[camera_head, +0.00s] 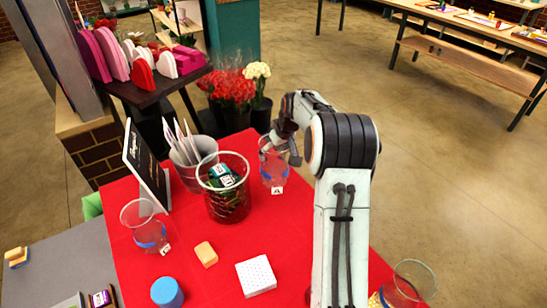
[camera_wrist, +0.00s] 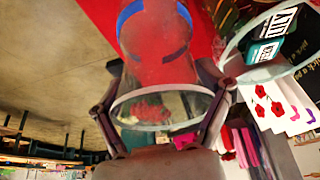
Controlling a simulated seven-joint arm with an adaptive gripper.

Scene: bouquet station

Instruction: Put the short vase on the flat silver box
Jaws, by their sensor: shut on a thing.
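My gripper (camera_head: 279,152) is shut on a clear glass vase (camera_head: 274,176) with a blue band and a white tag, at the far right part of the red table. In the wrist view, the fingers (camera_wrist: 160,70) press on both sides of the vase (camera_wrist: 155,60), below its round rim. It looks upright, at or just above the cloth; I cannot tell if it touches. Similar blue-banded vases stand at left (camera_head: 147,232) and at the lower right (camera_head: 408,287). A pale, dotted flat box (camera_head: 256,276), perhaps the silver one, lies near the front middle.
A clear bucket (camera_head: 228,203) with dark packets stands left of the held vase. A bin of white cards (camera_head: 190,167) and a black sign (camera_head: 147,170) are behind it. An orange block (camera_head: 206,254) and a blue cylinder (camera_head: 167,292) lie left of the box.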

